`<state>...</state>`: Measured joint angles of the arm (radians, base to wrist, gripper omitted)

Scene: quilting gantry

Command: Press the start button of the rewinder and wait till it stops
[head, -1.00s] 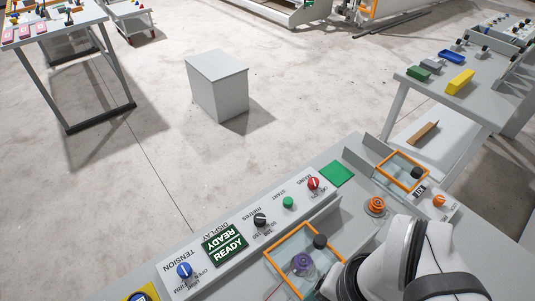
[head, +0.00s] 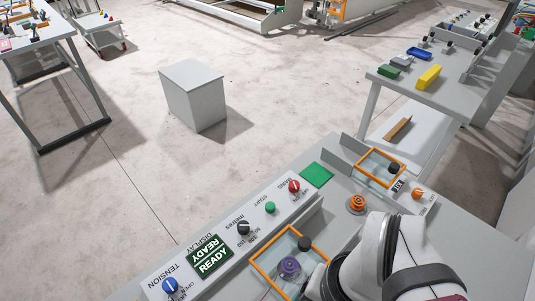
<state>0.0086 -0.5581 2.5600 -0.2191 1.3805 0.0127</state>
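The rewinder's grey control panel (head: 222,231) runs diagonally across the bottom of the head view. Its green START button (head: 270,208) sits between the red mains knob (head: 294,186) and the black metres knob (head: 243,228). The green display (head: 211,257) reads READY. The blue tension knob (head: 169,286) is at the lower left. A purple spool (head: 289,267) sits inside an orange-framed clear guard (head: 268,268). My white arm is at the lower right, beside this guard. My gripper's fingers are not visible. Nothing is seen touching the START button.
An orange spool part (head: 357,203) and a second orange-framed guard (head: 380,167) stand farther right on the machine. A green pad (head: 316,174) lies at the panel's end. A grey box (head: 193,94) stands on open floor. A side table (head: 425,98) holds coloured blocks.

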